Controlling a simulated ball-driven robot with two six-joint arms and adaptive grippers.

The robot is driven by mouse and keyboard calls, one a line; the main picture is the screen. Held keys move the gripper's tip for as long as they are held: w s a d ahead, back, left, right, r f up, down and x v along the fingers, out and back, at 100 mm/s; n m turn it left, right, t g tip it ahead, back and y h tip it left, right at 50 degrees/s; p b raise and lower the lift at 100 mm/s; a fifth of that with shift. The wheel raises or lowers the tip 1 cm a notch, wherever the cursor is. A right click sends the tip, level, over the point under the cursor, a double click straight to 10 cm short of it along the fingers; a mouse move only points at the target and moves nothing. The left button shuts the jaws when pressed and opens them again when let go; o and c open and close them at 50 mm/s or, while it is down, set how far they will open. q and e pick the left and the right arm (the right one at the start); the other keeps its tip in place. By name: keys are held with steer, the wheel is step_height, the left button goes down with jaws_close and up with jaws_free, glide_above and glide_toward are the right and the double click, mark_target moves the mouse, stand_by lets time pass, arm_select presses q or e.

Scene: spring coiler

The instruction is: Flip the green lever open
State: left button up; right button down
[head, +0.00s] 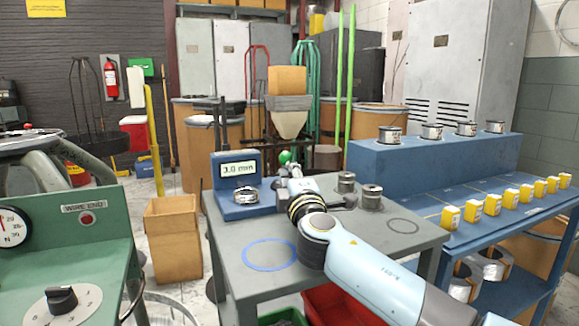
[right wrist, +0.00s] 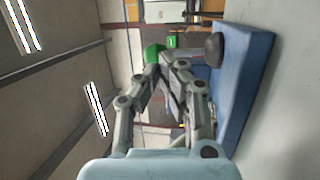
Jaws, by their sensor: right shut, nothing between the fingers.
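The green lever knob (head: 285,157) is a round ball beside the blue gauge unit (head: 228,193) on the grey table. In the right wrist view the green knob (right wrist: 153,53) shows just beyond my right gripper's fingertips (right wrist: 164,66). I cannot tell whether the fingers touch it. In the head view my right gripper (head: 292,172) reaches in beside the unit, largely hidden by its own wrist. Its fingers are shut with nothing held. My left gripper is not in view.
The grey table (head: 338,245) carries two metal spools (head: 371,197) at the right and a blue ring (head: 269,254) in front. A blue bench (head: 470,222) with yellow boxes stands at the right. A green machine (head: 80,262) stands at the left.

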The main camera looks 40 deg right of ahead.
steer(key=shift+x, duration=0.95)
steer(key=shift+r+p, duration=0.15)
steer(key=shift+p, duration=0.35)
steer(key=w+r+g+y+p, duration=0.1)
steer(key=g+p, duration=0.1)
steer(key=p, duration=0.5)
steer(key=w+d+r+g+y+p, duration=0.1)
steer(key=w+p, duration=0.1)
steer(key=p, duration=0.5)
steer(key=w+r+n+g+y+p, duration=0.1)
steer(key=g+p, duration=0.1)
steer(key=p, duration=0.5)
steer(key=shift+w+d+g+p, duration=0.2)
steer(key=shift+w+g+p, duration=0.1)
steer(key=shift+p, duration=0.05)
steer(key=shift+w+d+f, duration=0.1)
steer(key=shift+w+d, duration=0.05)
steer(key=shift+w, duration=0.35)
steer(key=shift+w+d, duration=0.2)
steer(key=shift+w, duration=0.35)
